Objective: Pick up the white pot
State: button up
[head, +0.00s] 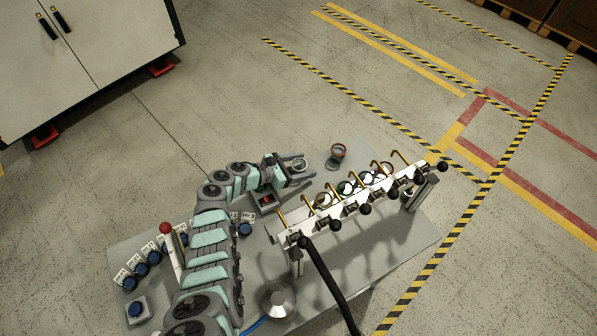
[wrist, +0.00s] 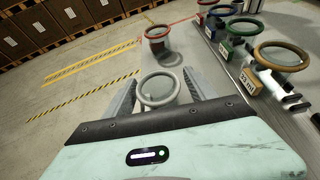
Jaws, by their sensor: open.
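The white pot (wrist: 158,91) shows in the wrist view as a pale round rim between the two fingers of my gripper (wrist: 160,85). The fingers are open, one on each side of it, and floor or table shows at the sides. In the head view the white pot (head: 299,164) sits at the end of my gripper (head: 300,170), near the back edge of the grey table. The fingers partly hide the pot's body, and I cannot tell whether either finger touches it.
A red pot (wrist: 157,36) stands just beyond; it also shows in the head view (head: 338,152). To the right is a white rack (head: 345,205) with brass spouts, black knobs and several pots beneath. Blue buttons (head: 136,309) line the left. A metal funnel-like part (head: 278,299) stands in front.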

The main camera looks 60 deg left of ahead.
jog(key=shift+b+x, duration=0.3)
jog(key=shift+x, duration=0.65)
jog(key=shift+s, duration=0.1)
grip_shut()
